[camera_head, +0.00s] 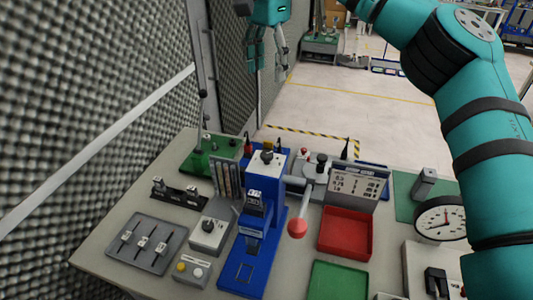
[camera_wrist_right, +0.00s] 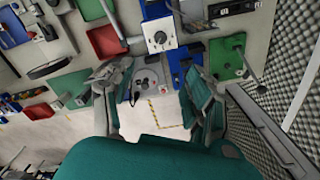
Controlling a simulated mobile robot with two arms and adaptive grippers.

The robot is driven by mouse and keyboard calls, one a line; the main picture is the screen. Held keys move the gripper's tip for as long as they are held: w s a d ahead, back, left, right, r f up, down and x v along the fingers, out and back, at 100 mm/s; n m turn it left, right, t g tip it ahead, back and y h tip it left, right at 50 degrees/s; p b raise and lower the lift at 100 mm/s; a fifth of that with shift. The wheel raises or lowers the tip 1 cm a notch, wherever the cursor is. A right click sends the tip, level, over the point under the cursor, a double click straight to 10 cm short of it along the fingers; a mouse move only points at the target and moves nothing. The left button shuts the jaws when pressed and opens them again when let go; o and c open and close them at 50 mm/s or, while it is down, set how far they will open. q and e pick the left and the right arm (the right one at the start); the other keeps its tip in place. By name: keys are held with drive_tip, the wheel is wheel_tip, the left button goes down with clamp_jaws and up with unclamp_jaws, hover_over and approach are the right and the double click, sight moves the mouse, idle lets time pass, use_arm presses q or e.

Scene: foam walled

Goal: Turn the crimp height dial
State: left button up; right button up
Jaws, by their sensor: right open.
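The blue crimp press (camera_head: 253,225) stands in the middle of the bench. It carries a white top plate with a dark round dial (camera_head: 266,157), which I take as the crimp height dial. The dial also shows on its white plate in the right wrist view (camera_wrist_right: 160,38). My right gripper (camera_head: 267,68) is open and empty, with its fingers pointing down, beyond and above the press and apart from the dial. In the right wrist view its two fingers (camera_wrist_right: 152,82) show spread, with the dial past the tips. My left gripper is not in view.
A lever with a red ball (camera_head: 297,228) sticks out right of the press. A grey box with a black knob (camera_head: 208,227) stands at left. A red tray (camera_head: 346,231), a dial gauge (camera_head: 441,220) and a green stand with a tall post (camera_head: 212,160) are nearby. Foam walls close the left.

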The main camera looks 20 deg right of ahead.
wheel_tip(320, 180, down, 4)
drive_tip(key=b, duration=0.5)
hover_over(267, 154)
wheel_tip(267, 154, down, 5)
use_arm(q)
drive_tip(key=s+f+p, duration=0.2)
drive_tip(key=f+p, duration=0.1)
use_arm(e)
wheel_tip(267, 154, down, 14)
drive_tip(key=shift+f, duration=0.1)
clamp_jaws()
